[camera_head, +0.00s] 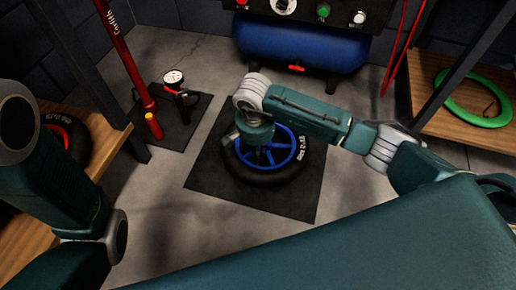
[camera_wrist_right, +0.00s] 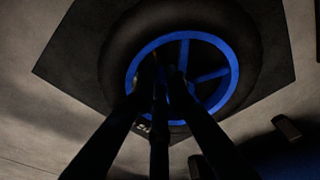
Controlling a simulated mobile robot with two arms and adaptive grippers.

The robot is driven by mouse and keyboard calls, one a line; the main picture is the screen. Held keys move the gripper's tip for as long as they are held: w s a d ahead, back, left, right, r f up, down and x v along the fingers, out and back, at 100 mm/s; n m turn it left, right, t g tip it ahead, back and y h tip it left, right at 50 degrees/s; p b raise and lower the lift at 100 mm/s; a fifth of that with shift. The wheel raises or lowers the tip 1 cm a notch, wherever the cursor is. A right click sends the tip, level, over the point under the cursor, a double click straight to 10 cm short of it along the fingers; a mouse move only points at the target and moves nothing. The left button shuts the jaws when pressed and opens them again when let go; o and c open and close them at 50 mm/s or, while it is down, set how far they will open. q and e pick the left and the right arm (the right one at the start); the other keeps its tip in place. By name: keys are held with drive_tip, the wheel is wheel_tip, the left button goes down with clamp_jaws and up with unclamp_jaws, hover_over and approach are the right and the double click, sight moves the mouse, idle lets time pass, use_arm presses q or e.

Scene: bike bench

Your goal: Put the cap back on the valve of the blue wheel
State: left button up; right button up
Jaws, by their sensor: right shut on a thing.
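The blue wheel (camera_head: 270,154), a black tyre on a blue spoked rim, lies flat on a dark mat. It also shows in the right wrist view (camera_wrist_right: 233,68). My right gripper (camera_head: 236,140) points down over the left part of the wheel, and my arm hides some of the rim. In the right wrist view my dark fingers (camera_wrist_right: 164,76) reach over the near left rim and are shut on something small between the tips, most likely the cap. The picture is too dark to make out the cap or the valve. My left gripper is out of view.
The dark mat (camera_head: 305,203) lies on bare floor. A blue compressor tank (camera_head: 300,48) stands behind it. A red pump (camera_head: 128,60) with a gauge (camera_head: 173,77) stands at left. A green tyre (camera_head: 478,118) lies on the right wooden shelf.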

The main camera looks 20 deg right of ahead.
drive_tip(key=shift+f, duration=0.1)
drive_tip(key=o, duration=0.8)
drive_tip(key=shift+c, duration=0.2)
wheel_tip(320, 180, up, 12)
drive_tip(key=s, duration=0.1)
drive_tip(key=shift+a, duration=0.4)
drive_tip(key=shift+s+f, duration=0.1)
